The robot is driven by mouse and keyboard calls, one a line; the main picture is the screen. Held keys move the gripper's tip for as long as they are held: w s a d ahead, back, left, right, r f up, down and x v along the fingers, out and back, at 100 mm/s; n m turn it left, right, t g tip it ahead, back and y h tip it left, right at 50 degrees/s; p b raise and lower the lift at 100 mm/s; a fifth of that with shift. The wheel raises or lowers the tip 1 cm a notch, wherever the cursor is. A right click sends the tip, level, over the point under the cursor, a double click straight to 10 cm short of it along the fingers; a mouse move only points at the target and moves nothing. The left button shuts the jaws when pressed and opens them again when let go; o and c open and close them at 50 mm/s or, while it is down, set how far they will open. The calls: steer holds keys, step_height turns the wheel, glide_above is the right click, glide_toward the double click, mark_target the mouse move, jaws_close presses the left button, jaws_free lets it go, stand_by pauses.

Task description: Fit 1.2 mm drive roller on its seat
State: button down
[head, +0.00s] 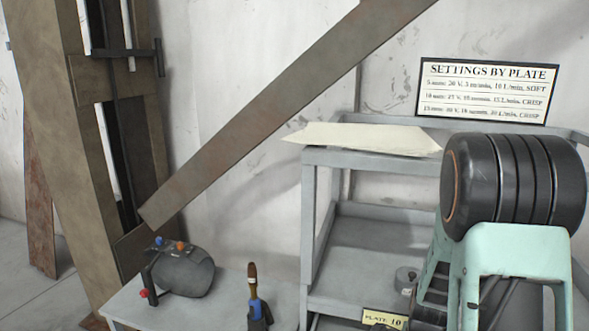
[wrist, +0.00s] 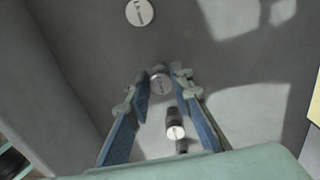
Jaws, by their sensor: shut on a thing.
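In the wrist view my gripper (wrist: 162,78) has its two blue-padded fingers closed on a small round metal piece, which I take for the drive roller (wrist: 160,84). Its size mark is too small to read. A dark stepped cylinder with a pale marked end (wrist: 175,130) shows between the fingers, nearer the palm in the picture. A separate pale disc with a dark mark (wrist: 139,12) lies on the grey surface beyond the fingertips. I cannot tell which part is the seat. In the head view my fingertips and the held piece cannot be made out.
A grey shelf cart (head: 312,240) carries a pale sheet (head: 365,138) on top. A small grey round part (head: 403,280) is on its lower shelf, above a "PLATE 10" label (head: 384,319). A low table (head: 222,312) holds a dark cylindrical device (head: 185,272) and a brown-handled tool (head: 255,297).

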steer(key=shift+r+p, duration=2.65)
steer(key=shift+r, duration=0.35)
steer(key=shift+r, duration=0.1)
